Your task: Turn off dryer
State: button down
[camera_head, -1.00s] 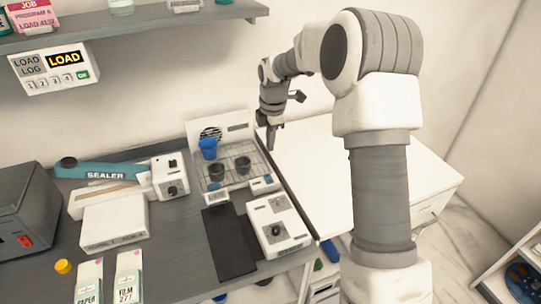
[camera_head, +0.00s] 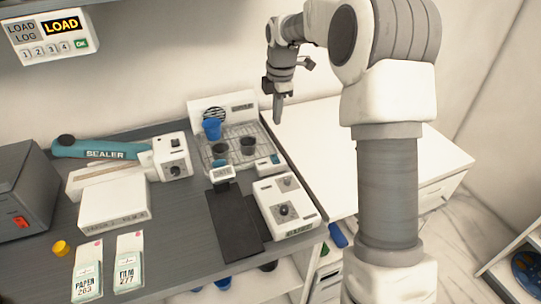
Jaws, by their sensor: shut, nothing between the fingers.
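The likely dryer is a white unit with a wire rack (camera_head: 245,133) and a tall back panel (camera_head: 240,107) bearing a round dark vent. A blue cup (camera_head: 212,129) and two dark cups (camera_head: 248,146) stand on its rack. Small white blocks with blue parts sit at its front edge, one at the left (camera_head: 222,174) and one at the right (camera_head: 268,165). Which part is its switch is too small to tell. My gripper (camera_head: 278,112) is shut and empty, pointing down, just right of the back panel in the picture.
A white box with knobs (camera_head: 287,207) and a dark mat (camera_head: 233,222) lie in front of the rack. A sealer (camera_head: 105,150) and a white box (camera_head: 114,203) stand left. The white surface (camera_head: 330,160) at right is clear.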

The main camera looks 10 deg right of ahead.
aim_at(274, 156)
jog(key=shift+r, duration=0.1)
dwell(0.4)
jog(key=f, duration=0.4)
jog(key=w+f, duration=0.1)
jog(key=f, duration=0.9)
jog(key=shift+w+a+b, duration=0.15)
jog(key=shift+w+b, duration=0.15)
jog(key=shift+w, duration=0.05)
